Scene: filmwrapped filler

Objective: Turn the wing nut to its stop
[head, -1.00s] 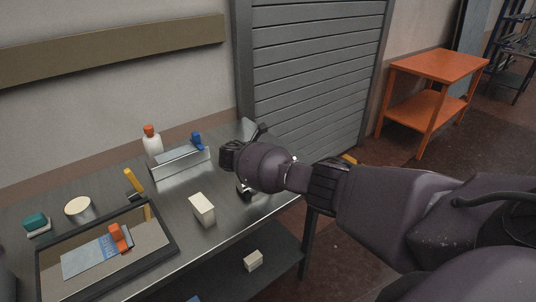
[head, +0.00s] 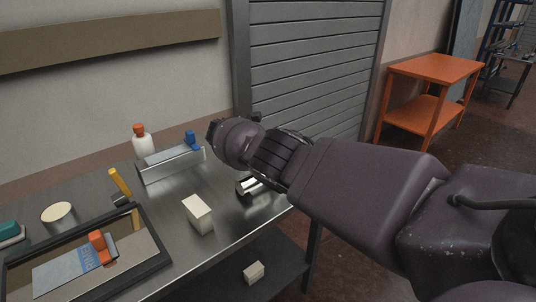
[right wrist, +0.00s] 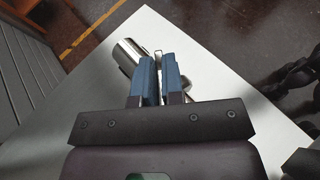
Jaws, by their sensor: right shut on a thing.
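A shiny metal cylinder-shaped fixture (head: 248,186) lies near the right end of the steel table (head: 172,222). The right wrist view shows it as polished metal (right wrist: 127,55) on both sides of my fingers. My right gripper (right wrist: 159,62) has blue fingers closed on a thin silver piece (right wrist: 158,52), which looks like a wing of the wing nut. The rest of the nut is hidden behind the fingers. In the head view my right wrist covers the fingers. My left gripper is not in view.
A white block (head: 198,214), a metal box (head: 170,164) with a blue piece, a white bottle with orange cap (head: 142,143) and a black-framed tray (head: 148,268) stand left of the fixture. An orange side table (head: 432,70) stands back right.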

